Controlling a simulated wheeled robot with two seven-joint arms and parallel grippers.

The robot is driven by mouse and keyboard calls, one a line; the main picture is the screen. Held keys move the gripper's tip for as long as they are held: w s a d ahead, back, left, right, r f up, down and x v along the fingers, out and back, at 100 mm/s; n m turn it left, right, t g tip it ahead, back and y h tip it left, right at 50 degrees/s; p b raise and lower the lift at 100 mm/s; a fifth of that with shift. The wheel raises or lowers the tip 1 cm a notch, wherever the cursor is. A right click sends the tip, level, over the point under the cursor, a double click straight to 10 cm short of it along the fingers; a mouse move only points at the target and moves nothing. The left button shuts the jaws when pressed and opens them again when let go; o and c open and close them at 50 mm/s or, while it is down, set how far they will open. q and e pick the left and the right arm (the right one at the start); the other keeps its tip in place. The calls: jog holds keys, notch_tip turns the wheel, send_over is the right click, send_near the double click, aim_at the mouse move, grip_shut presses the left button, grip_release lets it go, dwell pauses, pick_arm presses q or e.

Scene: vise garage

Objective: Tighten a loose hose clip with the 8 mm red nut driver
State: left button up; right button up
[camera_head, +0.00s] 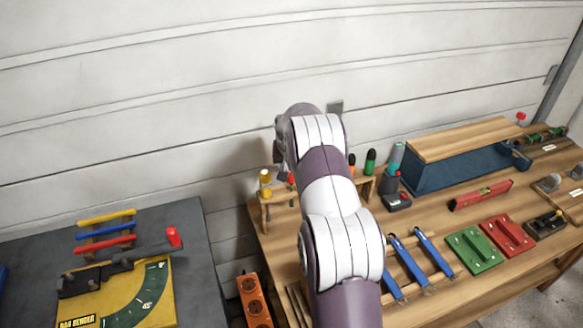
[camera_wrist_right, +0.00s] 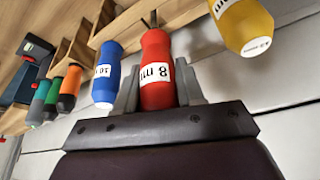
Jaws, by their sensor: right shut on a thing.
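The red nut driver (camera_wrist_right: 156,55), with an "8 m…" label on its handle, stands between the fingers of my right gripper (camera_wrist_right: 160,88), which is shut on its handle. A little of its shaft shows beyond the handle, close to the wooden rack (camera_wrist_right: 128,22); whether it is still seated there I cannot tell. In the head view my right arm covers most of the rack (camera_head: 262,213) and hides the gripper; a bit of red handle (camera_head: 291,178) shows beside the arm. I cannot make out a hose clip. My left gripper is not in view.
A blue driver (camera_wrist_right: 106,75) and a yellow one (camera_wrist_right: 243,25) flank the red one closely; orange and green handles (camera_wrist_right: 70,88) are farther left. The workbench (camera_head: 415,212) holds blue-handled tools (camera_head: 432,250), green and red blocks, and a blue toolbox (camera_head: 440,176). A bending jig (camera_head: 140,295) lies left.

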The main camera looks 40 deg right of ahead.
jog(key=shift+r+p, duration=3.25)
jog(key=shift+r, duration=2.1)
jog(key=o, duration=0.5)
jog(key=c, duration=0.5)
jog(key=shift+f, duration=0.1)
